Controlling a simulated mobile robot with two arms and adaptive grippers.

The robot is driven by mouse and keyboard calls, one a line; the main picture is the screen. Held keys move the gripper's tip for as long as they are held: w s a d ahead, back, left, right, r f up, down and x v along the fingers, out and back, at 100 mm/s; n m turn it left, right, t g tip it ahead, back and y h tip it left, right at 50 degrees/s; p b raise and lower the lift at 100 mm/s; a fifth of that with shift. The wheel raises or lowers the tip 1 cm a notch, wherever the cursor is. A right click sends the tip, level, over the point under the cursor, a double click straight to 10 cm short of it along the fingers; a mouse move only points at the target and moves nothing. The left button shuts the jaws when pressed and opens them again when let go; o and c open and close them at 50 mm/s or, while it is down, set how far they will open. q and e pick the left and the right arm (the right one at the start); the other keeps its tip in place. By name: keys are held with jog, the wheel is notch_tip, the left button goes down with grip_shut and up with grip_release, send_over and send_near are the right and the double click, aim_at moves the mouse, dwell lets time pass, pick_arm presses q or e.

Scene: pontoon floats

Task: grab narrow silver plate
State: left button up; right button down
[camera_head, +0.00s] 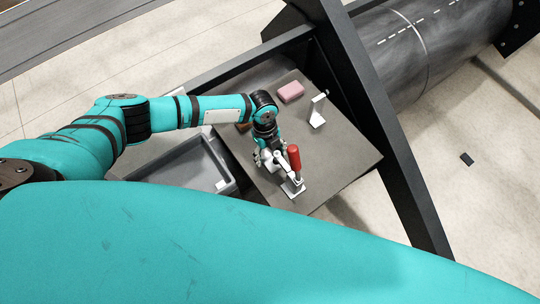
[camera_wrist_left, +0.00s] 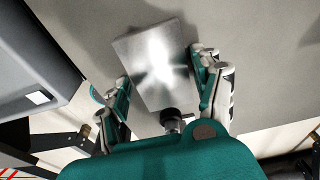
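A silver plate (camera_wrist_left: 158,62) with a bright, shiny face lies between the fingers of my left gripper (camera_wrist_left: 160,72) in the left wrist view. The fingers are spread wide, one close to each side edge of the plate; I cannot tell whether they touch it. In the head view my left gripper (camera_head: 268,157) points down low over the dark table, and its fingers hide part of what is below. A pale metal bracket (camera_head: 317,112) with an upright part stands farther back on the table. My right gripper is not in view.
A red cylindrical handle (camera_head: 294,157) stands upright close beside my left gripper. A pink block (camera_head: 290,92) lies at the table's (camera_head: 345,155) back. A grey bin (camera_head: 172,172) is on the left. A dark frame beam (camera_head: 365,100) runs along the right side.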

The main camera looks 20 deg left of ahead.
pick_arm(q)
jog(key=c, duration=1)
jog(key=shift+r, duration=0.1)
